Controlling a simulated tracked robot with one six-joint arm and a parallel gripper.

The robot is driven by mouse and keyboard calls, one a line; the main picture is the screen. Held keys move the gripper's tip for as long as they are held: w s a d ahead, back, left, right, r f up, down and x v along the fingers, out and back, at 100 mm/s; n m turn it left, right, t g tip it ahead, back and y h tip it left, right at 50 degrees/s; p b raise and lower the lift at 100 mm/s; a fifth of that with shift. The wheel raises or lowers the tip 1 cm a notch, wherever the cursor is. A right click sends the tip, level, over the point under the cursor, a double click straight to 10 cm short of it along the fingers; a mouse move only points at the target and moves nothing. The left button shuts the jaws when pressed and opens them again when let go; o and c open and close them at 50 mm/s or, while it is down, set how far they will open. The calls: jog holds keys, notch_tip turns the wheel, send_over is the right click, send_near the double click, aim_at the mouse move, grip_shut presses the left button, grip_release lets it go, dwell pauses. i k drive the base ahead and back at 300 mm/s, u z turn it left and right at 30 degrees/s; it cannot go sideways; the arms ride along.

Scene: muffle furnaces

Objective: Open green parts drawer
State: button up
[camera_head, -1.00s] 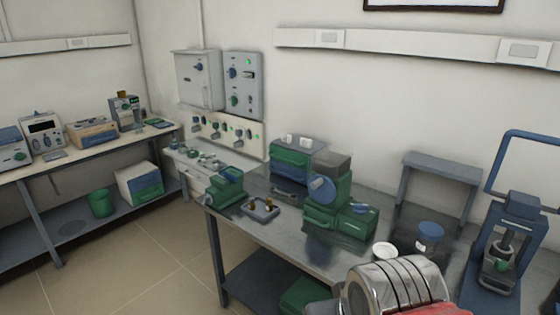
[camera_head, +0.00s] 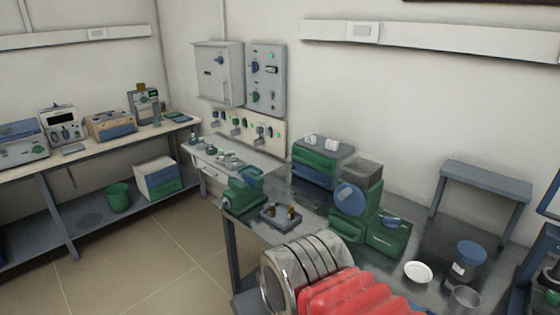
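Several green-fronted units show, and I cannot tell for sure which is the parts drawer. A small grey-topped cabinet (camera_head: 322,160) with a green front above a blue one stands at the back of the grey bench, looking shut. A green machine (camera_head: 352,205) stands in front of it to the right, with a green box-like part (camera_head: 388,236) at its right. My silver and red arm part crosses the bottom middle. My gripper's fingers are not in view.
The grey bench (camera_head: 300,205) carries a green vice-like device (camera_head: 243,192), a small tray (camera_head: 281,217), a white dish (camera_head: 418,272) and a blue-lidded jar (camera_head: 468,260). A grey stand (camera_head: 487,178) is at right. The tiled floor (camera_head: 165,260) at left is clear.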

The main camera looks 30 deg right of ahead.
aim_at(320, 162)
jog(key=u, duration=0.4)
jog(key=i, duration=0.7)
jog(key=u, duration=0.55)
jog(key=i, duration=1.45)
jog(key=z, duration=0.45)
jog(key=i, duration=0.7)
jog(key=z, duration=0.9)
jog(key=i, duration=0.7)
jog(key=z, duration=0.45)
